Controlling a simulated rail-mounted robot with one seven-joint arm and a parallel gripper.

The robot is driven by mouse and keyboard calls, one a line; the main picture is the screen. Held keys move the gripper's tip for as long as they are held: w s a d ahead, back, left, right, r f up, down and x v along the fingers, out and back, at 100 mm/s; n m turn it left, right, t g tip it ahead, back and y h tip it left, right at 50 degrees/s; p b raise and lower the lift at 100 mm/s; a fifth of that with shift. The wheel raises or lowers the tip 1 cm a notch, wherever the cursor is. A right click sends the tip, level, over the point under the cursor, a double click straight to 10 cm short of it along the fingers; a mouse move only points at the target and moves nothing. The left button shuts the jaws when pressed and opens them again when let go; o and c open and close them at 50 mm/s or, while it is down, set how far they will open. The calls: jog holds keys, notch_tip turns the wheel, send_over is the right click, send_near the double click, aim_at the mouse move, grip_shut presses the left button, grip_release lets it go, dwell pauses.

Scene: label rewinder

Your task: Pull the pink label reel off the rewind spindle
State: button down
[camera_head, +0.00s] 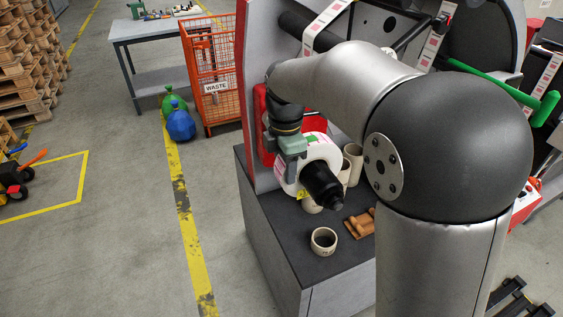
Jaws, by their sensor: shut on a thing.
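The label reel (324,151), white with a pink patch and a green strip at its upper edge, sits around the black rewind spindle (322,186). The spindle's thick black end sticks out of the reel toward the camera. My gripper (291,168) reaches down from above at the reel's left side and is shut on the reel's rim. My arm crosses in front of the machine and hides part of it. The reel's back side and the far finger contact are hidden.
Below the spindle, a dark-topped cabinet (290,236) carries a cardboard core (323,240), more cores (352,160) behind and a small brown wooden item (361,223). A red-edged machine panel (242,90) stands left of the reel. Open floor lies farther left, beside an orange waste cage (209,72).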

jog(key=s+d+b, duration=0.2)
jog(key=s+d, duration=0.2)
jog(key=s, duration=0.4)
jog(key=s+d+b, duration=0.2)
jog(key=s+d, duration=0.2)
jog(key=s, duration=0.5)
jog(key=shift+d+b, duration=0.25)
jog(key=shift+b, duration=0.15)
dwell(0.7)
jog(key=shift+s, duration=0.15)
dwell(0.3)
